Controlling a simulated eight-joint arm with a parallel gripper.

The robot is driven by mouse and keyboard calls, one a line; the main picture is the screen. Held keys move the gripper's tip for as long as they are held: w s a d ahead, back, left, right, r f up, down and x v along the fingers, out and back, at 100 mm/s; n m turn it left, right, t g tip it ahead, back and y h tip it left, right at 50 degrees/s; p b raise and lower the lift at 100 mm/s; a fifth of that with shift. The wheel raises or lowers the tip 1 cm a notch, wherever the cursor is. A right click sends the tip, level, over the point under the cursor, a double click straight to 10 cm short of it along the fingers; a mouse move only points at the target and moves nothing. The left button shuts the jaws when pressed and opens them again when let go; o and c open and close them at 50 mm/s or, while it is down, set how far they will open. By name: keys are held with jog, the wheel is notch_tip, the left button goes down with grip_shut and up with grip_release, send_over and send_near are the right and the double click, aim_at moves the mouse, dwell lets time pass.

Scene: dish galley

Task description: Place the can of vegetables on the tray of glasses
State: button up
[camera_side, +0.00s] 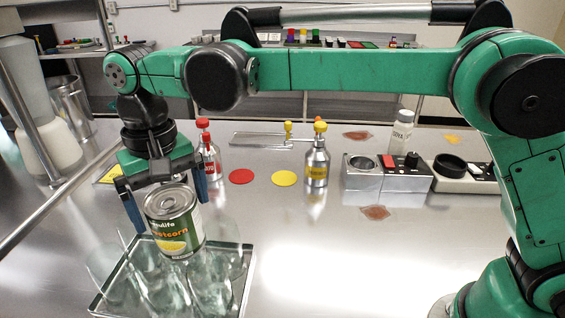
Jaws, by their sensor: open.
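The can of vegetables (175,225), with a green and white label showing corn, is at the lower left, a little tilted in the picture. It appears over the clear glasses (208,285) on the tray (240,290); its base seems to meet their tops, but I cannot tell whether it rests on them. My gripper (170,214) points down at the can, its dark fingers open. One finger shows at the can's left and the other at its upper right, partly behind it. I cannot tell whether either finger touches the can.
A red-capped bottle (209,155) stands close behind my gripper. A yellow-capped bottle (317,160) stands further right, with red (241,177) and yellow (285,178) discs between. A metal switch box (385,175) is at right. The front middle counter (340,255) is clear.

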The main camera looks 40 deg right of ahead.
notch_tip(320, 180, up, 9)
jog(key=shift+r, duration=0.4)
jog(key=shift+w+d+r, duration=0.1)
jog(key=shift+d+r, duration=0.05)
jog(key=shift+d, duration=0.15)
jog(key=s+d+f+t, duration=0.2)
jog(key=d+t, duration=0.1)
jog(key=d, duration=0.5)
jog(key=s+d+f+t, duration=0.2)
jog(key=d, duration=0.7)
jog(key=s+d+f+t, duration=0.2)
jog(key=s+d+f, duration=0.3)
jog(key=f, duration=0.3)
jog(key=shift+s, duration=0.4)
